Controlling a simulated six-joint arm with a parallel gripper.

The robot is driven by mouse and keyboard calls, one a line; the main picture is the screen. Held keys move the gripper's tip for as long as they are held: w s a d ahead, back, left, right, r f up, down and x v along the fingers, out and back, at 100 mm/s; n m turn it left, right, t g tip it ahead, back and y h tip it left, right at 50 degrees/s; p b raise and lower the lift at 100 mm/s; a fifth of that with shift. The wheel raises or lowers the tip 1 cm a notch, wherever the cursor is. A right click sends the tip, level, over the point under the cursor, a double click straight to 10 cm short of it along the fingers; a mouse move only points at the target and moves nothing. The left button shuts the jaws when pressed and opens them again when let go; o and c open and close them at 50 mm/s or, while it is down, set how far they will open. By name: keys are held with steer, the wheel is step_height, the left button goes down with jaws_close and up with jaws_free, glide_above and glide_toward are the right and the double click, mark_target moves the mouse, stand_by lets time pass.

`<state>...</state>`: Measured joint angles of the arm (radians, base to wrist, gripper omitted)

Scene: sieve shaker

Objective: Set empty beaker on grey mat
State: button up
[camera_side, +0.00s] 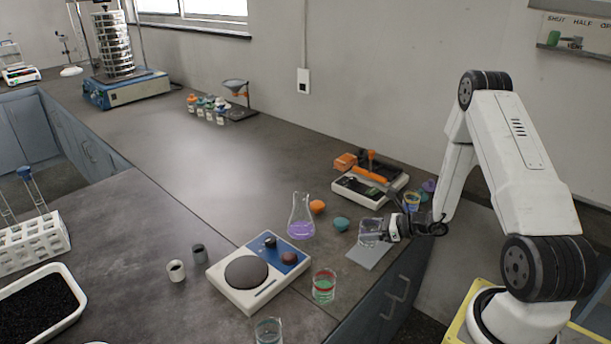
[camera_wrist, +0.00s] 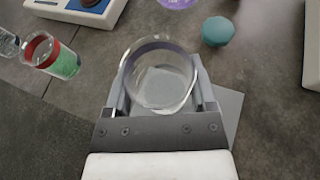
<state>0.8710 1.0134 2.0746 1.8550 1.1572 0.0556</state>
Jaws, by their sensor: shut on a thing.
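My gripper (camera_wrist: 160,92) is shut on a clear glass beaker (camera_wrist: 158,75), with one finger on either side of it. The beaker looks empty; the grey mat shows through its glass. In the side view the beaker (camera_side: 370,232) is upright at the tip of my gripper (camera_side: 382,230). The grey mat (camera_side: 368,256) lies on the bench below and just in front of it. The mat (camera_wrist: 228,108) also shows to the right of and under the gripper in the wrist view. I cannot tell whether the beaker touches the mat.
A flask with purple liquid (camera_side: 301,222), a teal piece (camera_side: 341,224) and an orange piece (camera_side: 317,207) stand left of the beaker. A beaker with green contents (camera_side: 324,287) and a hotplate (camera_side: 258,272) are nearer the front.

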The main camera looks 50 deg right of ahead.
steer(key=shift+f, duration=0.15)
steer(key=shift+f, duration=1.65)
steer(key=shift+f, duration=0.15)
steer(key=o, duration=1.2)
steer(key=shift+o, duration=0.2)
steer(key=shift+s+d+r, duration=0.2)
steer(key=shift+s+r, duration=0.15)
steer(key=shift+s, duration=0.1)
steer(key=shift+v, duration=3.2)
steer(key=shift+a, duration=0.1)
